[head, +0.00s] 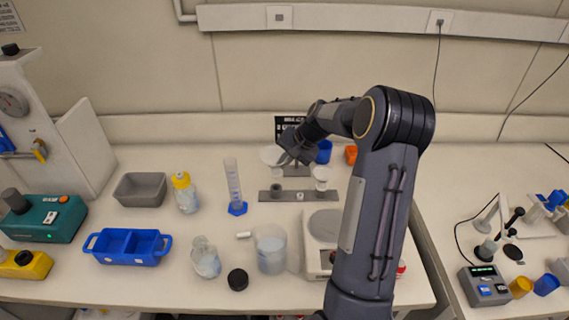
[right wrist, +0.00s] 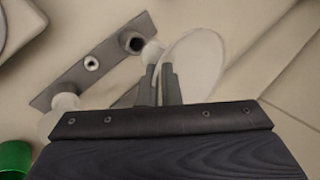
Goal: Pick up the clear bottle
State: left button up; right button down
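A clear bottle (head: 205,260) with no cap on it stands at the front middle of the table, left of the beaker. A black cap (head: 238,280) lies to its right. My right gripper (head: 288,158) is at the back of the table, among the white funnel pieces and well away from the bottle. The bottle is not in the wrist view. My left gripper is not in view.
A beaker (head: 270,250) and a balance (head: 324,228) stand right of the bottle. A blue tray (head: 128,260), a yellow-capped bottle (head: 186,194) and a measuring cylinder (head: 233,185) are to the left and behind. A grey holed holder (head: 275,196) lies behind the beaker.

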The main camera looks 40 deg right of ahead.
aim_at(205, 257)
jog(key=k+j, duration=0.2)
jog(key=k, duration=0.3)
jog(key=k+j, duration=0.25)
jog(key=k, duration=0.2)
